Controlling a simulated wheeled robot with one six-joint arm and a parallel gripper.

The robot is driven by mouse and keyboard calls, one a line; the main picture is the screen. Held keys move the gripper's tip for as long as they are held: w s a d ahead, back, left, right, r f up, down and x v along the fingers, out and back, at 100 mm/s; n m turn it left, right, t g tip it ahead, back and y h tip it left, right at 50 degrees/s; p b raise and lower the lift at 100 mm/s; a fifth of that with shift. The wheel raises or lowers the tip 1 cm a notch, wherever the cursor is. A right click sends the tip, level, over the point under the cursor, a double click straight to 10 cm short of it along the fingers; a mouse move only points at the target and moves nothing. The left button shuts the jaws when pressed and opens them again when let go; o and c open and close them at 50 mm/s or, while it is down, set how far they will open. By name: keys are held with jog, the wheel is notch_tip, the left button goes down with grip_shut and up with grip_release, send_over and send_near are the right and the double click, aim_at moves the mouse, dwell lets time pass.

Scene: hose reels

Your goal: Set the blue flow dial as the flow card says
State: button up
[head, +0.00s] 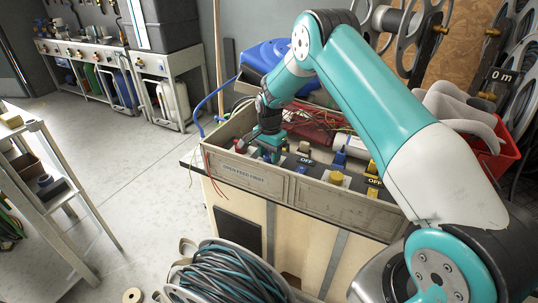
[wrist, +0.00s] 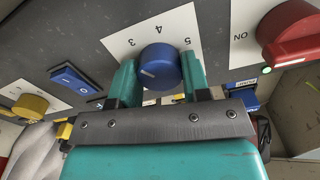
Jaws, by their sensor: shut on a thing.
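The blue flow dial (wrist: 160,66) sits on a white number plate (wrist: 120,45) in the wrist view. The fingers and the palm hide the rest of the scale. In the head view my gripper (head: 268,148) is down at the panel's left end. I cannot make out a flow card.
A red knob (wrist: 292,32) marked ON with a lit green lamp (wrist: 266,70) is right of the dial. A blue rocker switch (wrist: 70,76) and a yellow knob (wrist: 32,104) are left. The bench front carries an "OPEN FEED FIRST" label (head: 243,175). A hose reel (head: 228,275) stands before the bench.

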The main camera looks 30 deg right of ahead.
aim_at(270, 154)
jog(key=shift+s+f+m, duration=0.1)
jog(key=shift+s+m, duration=0.1)
jog(key=shift+m, duration=0.3)
jog(key=o, duration=0.9)
jog(key=shift+d, duration=0.1)
jog(key=shift+o, duration=0.2)
jog(key=shift+w, duration=0.1)
jog(key=shift+r, duration=0.3)
notch_tip(270, 154, up, 17)
jog(key=shift+b, duration=0.35)
